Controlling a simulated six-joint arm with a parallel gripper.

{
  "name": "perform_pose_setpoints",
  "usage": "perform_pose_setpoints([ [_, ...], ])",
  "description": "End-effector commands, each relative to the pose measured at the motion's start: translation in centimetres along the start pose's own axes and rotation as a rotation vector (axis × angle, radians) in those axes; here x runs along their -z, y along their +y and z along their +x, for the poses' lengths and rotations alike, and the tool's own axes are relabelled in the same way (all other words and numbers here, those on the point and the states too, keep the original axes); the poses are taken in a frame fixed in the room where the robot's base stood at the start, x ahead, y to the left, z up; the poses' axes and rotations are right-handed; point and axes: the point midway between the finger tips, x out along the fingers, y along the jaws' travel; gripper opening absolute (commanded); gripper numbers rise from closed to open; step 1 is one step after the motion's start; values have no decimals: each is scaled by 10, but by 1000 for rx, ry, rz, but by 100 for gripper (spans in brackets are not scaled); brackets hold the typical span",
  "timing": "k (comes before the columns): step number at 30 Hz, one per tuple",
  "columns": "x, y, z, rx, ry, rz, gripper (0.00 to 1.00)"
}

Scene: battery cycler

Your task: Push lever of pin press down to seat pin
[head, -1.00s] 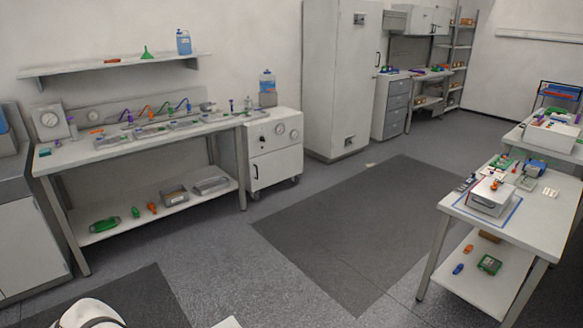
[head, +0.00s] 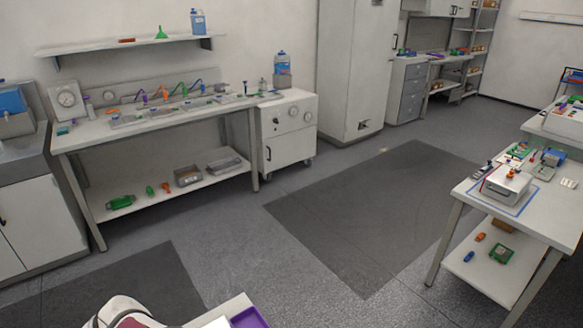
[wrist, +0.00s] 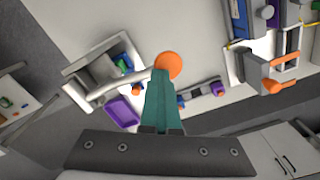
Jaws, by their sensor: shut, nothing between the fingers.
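In the wrist view my gripper (wrist: 162,80) shows as teal fingers, shut and empty, pointing away from the camera. A round orange knob (wrist: 169,66) lies right at the fingertips. A pale bar (wrist: 119,83) runs from beside the knob to the left, and looks like a lever with the knob at its end. I cannot tell whether the fingers touch the knob. The press body and the pin cannot be made out. In the head view, my gripper is out of sight.
A device with an orange knob (wrist: 275,86) stands at the right. In the head view, a bench (head: 85,139) stands at the left and a table (head: 560,207) at the right, with clear floor between.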

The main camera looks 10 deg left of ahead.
Motion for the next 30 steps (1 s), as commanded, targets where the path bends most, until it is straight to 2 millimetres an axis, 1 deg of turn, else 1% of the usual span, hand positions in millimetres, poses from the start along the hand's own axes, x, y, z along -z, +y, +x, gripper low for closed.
perform_pose_setpoints([
  [11, 0, 0, -1, -1, 0, 0, 0],
  [14, 0, 0, -10, 1, 1, 1, 0],
  [30, 0, 0, -71, 1, 1, 0, 0],
])
